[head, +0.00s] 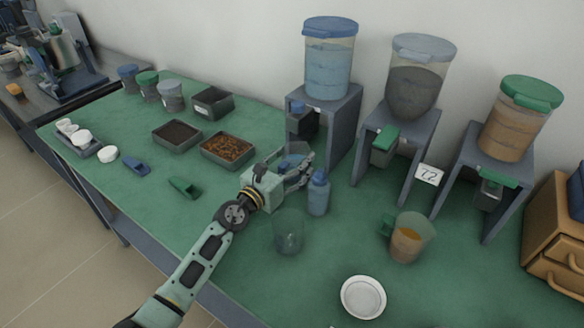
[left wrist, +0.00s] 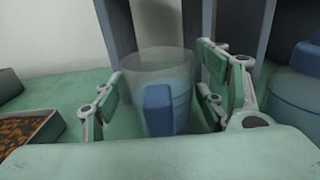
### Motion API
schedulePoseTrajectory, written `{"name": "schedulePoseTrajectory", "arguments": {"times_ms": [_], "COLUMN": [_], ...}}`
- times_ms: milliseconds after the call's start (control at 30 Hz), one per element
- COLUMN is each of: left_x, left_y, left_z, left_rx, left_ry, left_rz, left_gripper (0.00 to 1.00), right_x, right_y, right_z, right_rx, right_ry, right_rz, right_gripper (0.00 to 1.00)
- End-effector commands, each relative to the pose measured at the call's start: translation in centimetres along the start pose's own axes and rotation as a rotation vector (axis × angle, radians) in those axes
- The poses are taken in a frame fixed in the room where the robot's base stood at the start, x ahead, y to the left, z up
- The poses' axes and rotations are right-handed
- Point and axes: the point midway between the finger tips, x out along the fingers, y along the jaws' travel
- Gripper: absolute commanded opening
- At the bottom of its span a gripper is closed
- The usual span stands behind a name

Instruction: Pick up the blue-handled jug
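The blue-handled jug (left wrist: 180,75) is a clear cup with a blue handle (left wrist: 158,108) facing my left wrist camera. It stands upright in front of a dispenser stand. In the head view the jug (head: 292,161) is partly hidden behind my left gripper (head: 298,172). My left gripper also shows in the left wrist view (left wrist: 162,105), open. Its fingers are spread on either side of the jug, with the handle between them. I see a small gap at the right fingers; contact on the left is unclear. My right gripper is not in view.
A blue bottle (head: 318,193) and a clear beaker (head: 288,232) stand close to my left gripper. A green-handled jug (head: 410,237) and white dish (head: 363,297) are to the right. A tray of brown pieces (head: 228,149) lies left. The blue-lidded dispenser (head: 329,65) stands behind.

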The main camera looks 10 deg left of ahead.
Motion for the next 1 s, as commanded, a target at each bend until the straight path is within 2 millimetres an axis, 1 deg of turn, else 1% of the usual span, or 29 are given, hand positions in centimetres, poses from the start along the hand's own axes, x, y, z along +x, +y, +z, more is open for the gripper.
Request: {"name": "schedulePoseTrajectory", "arguments": {"times_ms": [33,67,300,700,867,1000], "left_x": [-0.02,-0.02,-0.03,-0.01,0.0,0.0], "left_y": [0.01,0.01,0.01,0.03,0.03,0.02], "left_z": [-0.01,-0.01,-0.01,0.13,0.17,0.68], "left_rx": [0.0,0.0,0.0,0.0,0.0,0.0], "left_ry": [0.0,0.0,0.0,-0.002,-0.002,-0.003], "left_rz": [0.0,0.0,0.0,0.001,0.001,0.0], "left_gripper": [0.58,0.56,0.35,0.0,0.0,0.0], "right_x": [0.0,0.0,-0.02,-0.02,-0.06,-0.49], "right_y": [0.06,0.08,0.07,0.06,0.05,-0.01], "right_z": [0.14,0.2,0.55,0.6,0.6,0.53], "right_rx": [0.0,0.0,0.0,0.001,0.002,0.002], "right_ry": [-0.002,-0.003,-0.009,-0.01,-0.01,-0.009], "right_rz": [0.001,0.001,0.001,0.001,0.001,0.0], "right_gripper": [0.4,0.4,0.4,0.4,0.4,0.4]}}
